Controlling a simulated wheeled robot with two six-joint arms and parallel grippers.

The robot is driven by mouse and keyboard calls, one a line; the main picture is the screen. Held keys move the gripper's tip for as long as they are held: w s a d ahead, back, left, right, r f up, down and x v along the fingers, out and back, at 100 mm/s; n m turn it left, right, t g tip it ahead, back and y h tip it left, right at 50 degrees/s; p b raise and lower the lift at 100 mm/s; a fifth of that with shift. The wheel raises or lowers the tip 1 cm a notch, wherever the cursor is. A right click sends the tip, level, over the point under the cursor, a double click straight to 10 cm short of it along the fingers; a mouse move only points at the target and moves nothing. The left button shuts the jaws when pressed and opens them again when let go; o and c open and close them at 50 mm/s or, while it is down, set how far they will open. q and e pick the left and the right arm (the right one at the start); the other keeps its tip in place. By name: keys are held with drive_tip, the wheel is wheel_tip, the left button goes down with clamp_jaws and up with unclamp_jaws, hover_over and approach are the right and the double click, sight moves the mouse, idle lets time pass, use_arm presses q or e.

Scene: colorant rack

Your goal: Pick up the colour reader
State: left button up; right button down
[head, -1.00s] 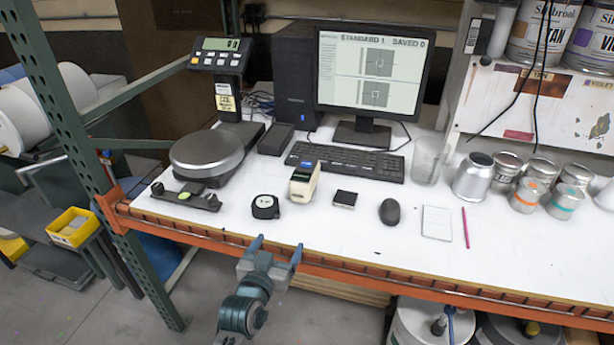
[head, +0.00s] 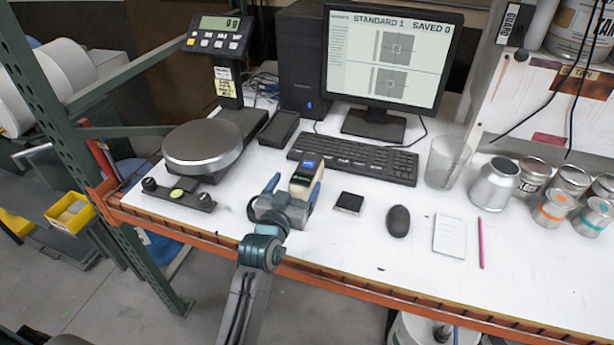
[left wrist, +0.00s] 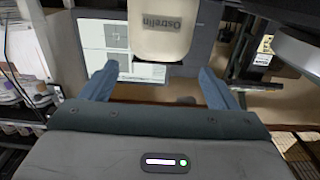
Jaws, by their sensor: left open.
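In the left wrist view the cream body of the reader (left wrist: 160,32), with dark lettering, lies ahead of and between the open fingers (left wrist: 157,72). Contact with the fingers does not show. My right gripper is not in view.
A round scale plate (head: 203,146) and a black bar with knobs (head: 178,195) are to the left. The keyboard (head: 353,157) is behind. The tape measure's place is mostly covered by my gripper.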

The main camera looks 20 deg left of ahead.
sight(304, 175)
use_arm(q)
drive_tip(key=shift+w, duration=0.4)
drive_tip(key=w, duration=0.1)
drive_tip(key=w+p, duration=0.2)
drive_tip(key=w, duration=0.1)
drive_tip(key=shift+d+f, duration=0.1)
drive_tip(key=shift+d, duration=0.15)
drive_tip(key=shift+w+f+p, duration=0.2)
drive_tip(key=shift+w+p, duration=0.15)
drive_tip(key=shift+w, duration=0.2)
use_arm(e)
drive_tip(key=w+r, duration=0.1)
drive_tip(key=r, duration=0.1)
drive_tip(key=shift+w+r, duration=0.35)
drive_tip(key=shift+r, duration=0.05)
use_arm(q)
drive_tip(key=shift+s, duration=0.1)
drive_tip(key=shift+c, duration=1.3)
drive_tip(key=shift+r, duration=0.1)
drive_tip(key=c, duration=1.4)
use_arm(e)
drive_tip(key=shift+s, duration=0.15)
use_arm(q)
drive_tip(key=shift+r, duration=0.15)
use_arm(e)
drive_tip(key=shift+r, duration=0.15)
